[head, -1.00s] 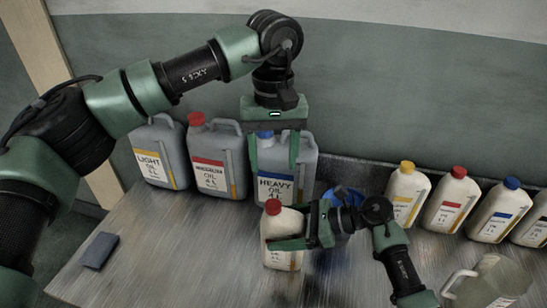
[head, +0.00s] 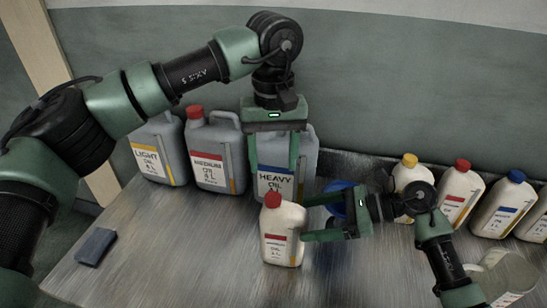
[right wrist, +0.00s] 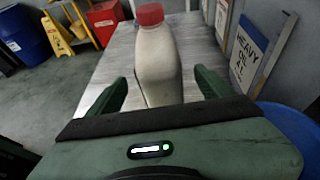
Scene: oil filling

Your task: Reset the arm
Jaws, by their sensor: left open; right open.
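My left gripper (head: 274,165) is open in front of the large grey HEAVY oil jug (head: 303,150), with its fingers pointing down. They overlap the jug in the head view, and I cannot tell whether they touch it. My right gripper (head: 304,219) is open and points left at a white bottle with a red cap (head: 282,232). The bottle stands upright on the metal table, just past the fingertips. In the right wrist view the bottle (right wrist: 158,60) shows ahead of the two spread fingers (right wrist: 160,90); nothing is held.
Grey LIGHT (head: 160,150) and MEDIUM (head: 215,150) oil jugs stand at the back left. Several white bottles (head: 460,195) stand at the right, near a clear jug (head: 500,280). A blue round object (head: 338,188) sits behind my right gripper. A dark block (head: 96,247) lies front left.

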